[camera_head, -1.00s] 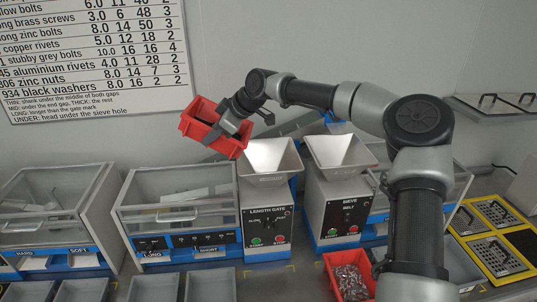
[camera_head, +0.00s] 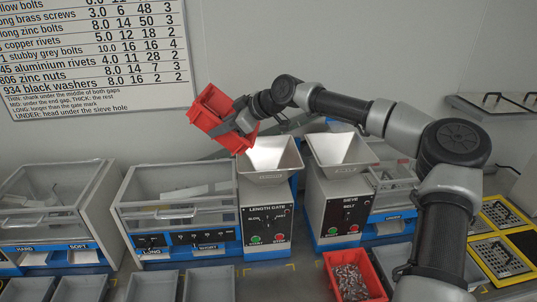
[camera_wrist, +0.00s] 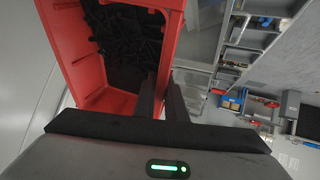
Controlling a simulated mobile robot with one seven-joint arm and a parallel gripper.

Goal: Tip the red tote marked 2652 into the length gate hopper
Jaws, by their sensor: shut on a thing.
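My gripper (camera_head: 240,122) is shut on the wall of a red tote (camera_head: 212,101), which it holds tilted in the air. The tote's low end is just above and left of the length gate hopper (camera_head: 270,155), a pale square funnel. In the wrist view the fingers (camera_wrist: 163,103) clamp the wall of the red tote (camera_wrist: 75,48), and dark pieces (camera_wrist: 130,45) lie inside it. The number on the tote does not show. The length gate machine (camera_head: 268,224) has a green and a red button on its front.
The sieve hopper (camera_head: 341,149) stands close on the right. Another red tote (camera_head: 353,276) with metal pieces sits on the bench below. Clear-lidded bins (camera_head: 180,203) stand left of the length gate, with grey trays (camera_head: 152,286) in front.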

